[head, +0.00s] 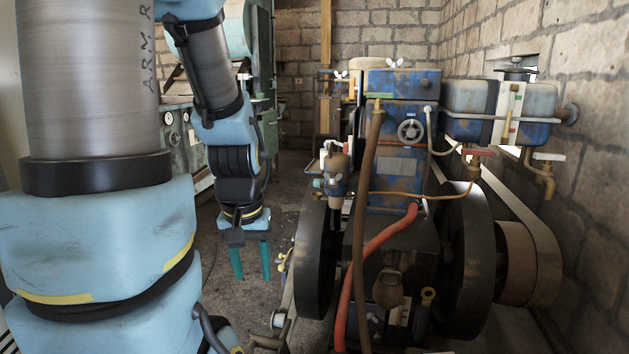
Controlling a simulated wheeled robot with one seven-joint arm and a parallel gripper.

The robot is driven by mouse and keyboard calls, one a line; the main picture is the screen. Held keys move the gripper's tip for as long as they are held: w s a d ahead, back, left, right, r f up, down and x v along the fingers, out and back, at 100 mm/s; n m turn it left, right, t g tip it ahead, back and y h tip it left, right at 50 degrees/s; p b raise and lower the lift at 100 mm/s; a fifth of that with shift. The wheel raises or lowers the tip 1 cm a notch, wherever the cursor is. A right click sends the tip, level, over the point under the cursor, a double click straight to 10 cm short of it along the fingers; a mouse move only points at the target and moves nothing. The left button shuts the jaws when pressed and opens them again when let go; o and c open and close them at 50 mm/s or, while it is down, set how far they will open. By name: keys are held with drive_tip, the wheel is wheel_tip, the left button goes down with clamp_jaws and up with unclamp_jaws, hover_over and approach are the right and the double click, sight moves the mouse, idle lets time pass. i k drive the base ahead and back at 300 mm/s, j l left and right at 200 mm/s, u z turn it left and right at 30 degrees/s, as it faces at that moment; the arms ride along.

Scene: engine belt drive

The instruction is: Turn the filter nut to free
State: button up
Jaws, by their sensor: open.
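My gripper (251,276) hangs at the end of my arm, left of the engine, with its two green fingers pointing down. The fingers are apart, with nothing between them. A small tan and grey filter-like body (337,165) is on the engine's left side, above the black flywheel. A pale winged nut (335,183) shows on it and looks like the filter nut. My gripper is to the left of this nut and lower in the picture, apart from it. I cannot tell whether the nut is tight or loose.
The blue engine (397,115) stands between two black flywheels (313,258). A brown hose (366,220) and an orange hose (372,246) run down its front. A blue tank (470,109) is at right. Bare floor (290,180) lies behind my gripper.

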sight(332, 180)
drive_tip(key=u, duration=0.65)
drive_tip(key=l+u, duration=0.25)
drive_tip(key=u, duration=0.15)
drive_tip(key=i+l+u, duration=0.1)
drive_tip(key=l+u, duration=0.45)
drive_tip(key=u, duration=0.2)
